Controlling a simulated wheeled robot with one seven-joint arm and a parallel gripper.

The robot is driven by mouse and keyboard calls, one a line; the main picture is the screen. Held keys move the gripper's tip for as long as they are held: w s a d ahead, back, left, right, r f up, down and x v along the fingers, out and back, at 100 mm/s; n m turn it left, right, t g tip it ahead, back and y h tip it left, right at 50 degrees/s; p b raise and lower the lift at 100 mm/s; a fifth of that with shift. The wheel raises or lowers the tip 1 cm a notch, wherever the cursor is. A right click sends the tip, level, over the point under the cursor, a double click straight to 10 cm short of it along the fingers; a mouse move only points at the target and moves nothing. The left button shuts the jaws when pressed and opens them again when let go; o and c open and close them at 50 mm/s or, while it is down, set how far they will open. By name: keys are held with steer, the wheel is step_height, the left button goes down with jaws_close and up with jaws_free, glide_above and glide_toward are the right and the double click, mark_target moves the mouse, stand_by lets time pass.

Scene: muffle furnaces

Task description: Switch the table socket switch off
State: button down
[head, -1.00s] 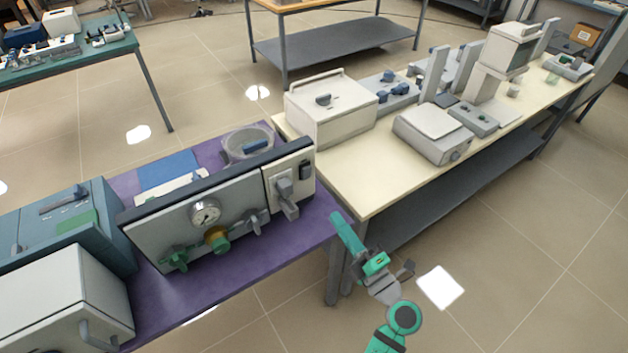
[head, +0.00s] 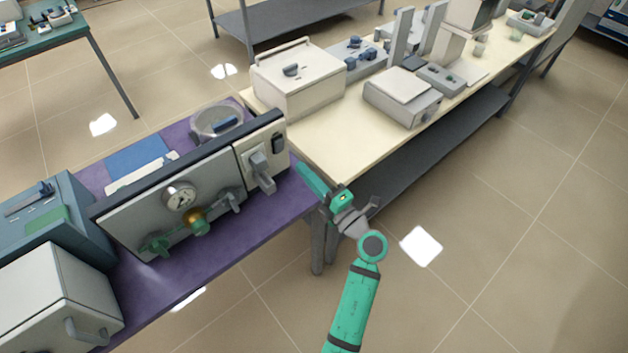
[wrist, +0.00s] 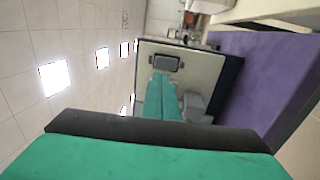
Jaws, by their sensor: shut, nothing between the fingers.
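The socket switch is a dark rocker (head: 278,143) on the beige panel (head: 246,158) at the right end of a grey console. It also shows in the wrist view as a dark framed rocker (wrist: 166,63). A grey plug (head: 262,172) sits in the socket beside the switch, and it shows in the wrist view (wrist: 195,105). My gripper (head: 301,168) is just right of the panel in the head view, its green fingers shut and empty. In the wrist view the fingertips (wrist: 161,77) point at the panel and overlap the area just below the switch. I cannot tell whether they touch it.
The console (head: 170,205) has a pressure gauge (head: 180,196) and valves, and stands on a purple table (head: 225,258). A cream table (head: 335,150) with a beige box (head: 298,82) and instruments is close behind my gripper. The floor at right is clear.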

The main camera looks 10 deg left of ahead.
mark_target(280, 144)
steer(key=x, duration=0.8)
steer(key=shift+w+a+r, duration=0.1)
steer(key=shift+r, duration=0.05)
stand_by(0.4)
steer(key=s+d+r, duration=0.2)
steer(key=s+d, duration=0.6)
steer(key=d, duration=0.3)
steer(key=shift+s, duration=0.3)
